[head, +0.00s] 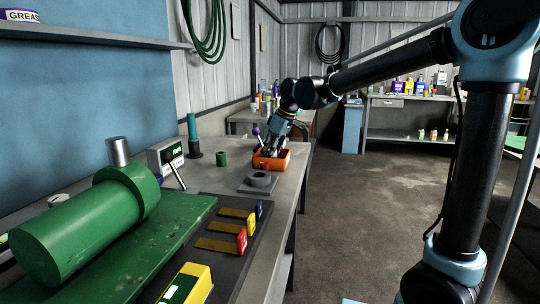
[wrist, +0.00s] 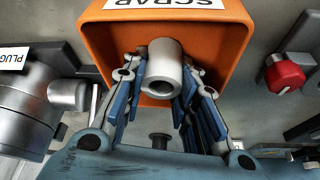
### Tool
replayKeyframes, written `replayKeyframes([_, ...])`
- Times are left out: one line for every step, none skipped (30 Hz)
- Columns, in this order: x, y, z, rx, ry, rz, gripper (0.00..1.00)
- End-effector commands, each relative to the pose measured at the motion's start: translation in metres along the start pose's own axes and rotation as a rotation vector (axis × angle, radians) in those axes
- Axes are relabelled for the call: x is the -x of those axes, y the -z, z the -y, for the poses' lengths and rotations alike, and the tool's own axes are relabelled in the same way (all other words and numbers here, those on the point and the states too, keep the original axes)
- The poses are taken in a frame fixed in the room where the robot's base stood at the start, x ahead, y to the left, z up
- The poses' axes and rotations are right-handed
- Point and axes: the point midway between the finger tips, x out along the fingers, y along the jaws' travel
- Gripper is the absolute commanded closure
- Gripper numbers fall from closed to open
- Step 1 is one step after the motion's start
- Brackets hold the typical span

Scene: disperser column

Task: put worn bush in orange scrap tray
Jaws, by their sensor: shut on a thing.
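The worn bush (wrist: 163,66) is a short, pale grey metal sleeve with a hole facing the wrist camera. My gripper (wrist: 161,84) has its blue fingers on both sides of the bush, shut on it. The orange scrap tray (wrist: 232,40), with a white SCRAP label, shows behind and around the bush. In the head view my gripper (head: 271,151) points down at the orange tray (head: 281,164) on the far part of the bench. The bush cannot be made out there. Whether it touches the tray floor, I cannot tell.
A dark ring (head: 260,180) on a flat plate lies in front of the tray. A green sleeve (head: 221,158) and a tall green post (head: 194,136) stand to the left. A red knob (wrist: 286,75) is right of the tray in the wrist view.

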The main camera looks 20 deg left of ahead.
Motion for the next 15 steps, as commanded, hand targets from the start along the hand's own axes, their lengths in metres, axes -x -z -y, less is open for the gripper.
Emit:
replayKeyframes([-0.0024, -0.0011, 0.0000, 0.000, 0.000, 0.000, 0.97])
replayKeyframes([-0.0029, -0.0014, 0.0000, 0.000, 0.000, 0.000, 0.97])
replayKeyframes([-0.0028, -0.0015, 0.0000, 0.000, 0.000, 0.000, 0.97])
replayKeyframes([-0.0027, -0.0014, -0.0001, 0.000, 0.000, 0.000, 0.97])
replayKeyframes([-0.0026, -0.0014, -0.0001, 0.000, 0.000, 0.000, 0.97])
replayKeyframes([-0.0026, -0.0014, -0.0002, 0.000, 0.000, 0.000, 0.97])
replayKeyframes([-0.0025, -0.0014, -0.0003, 0.000, 0.000, 0.000, 0.97])
replayKeyframes([-0.0027, -0.0015, -0.0003, 0.000, 0.000, 0.000, 0.97])
replayKeyframes([-0.0032, -0.0017, -0.0004, -0.001, 0.000, 0.000, 0.97])
replayKeyframes([-0.0038, -0.0021, -0.0005, -0.001, 0.000, 0.000, 0.97])
replayKeyframes([-0.0045, -0.0024, -0.0005, -0.001, 0.000, 0.000, 0.97])
replayKeyframes([-0.0041, -0.0024, -0.0006, -0.001, 0.000, 0.000, 0.64])
replayKeyframes([-0.0040, -0.0024, -0.0006, -0.001, 0.000, 0.000, 0.57])
replayKeyframes([-0.0040, -0.0024, -0.0007, -0.001, 0.000, 0.000, 0.53])
replayKeyframes([-0.0039, -0.0024, -0.0007, -0.001, 0.000, 0.000, 0.53])
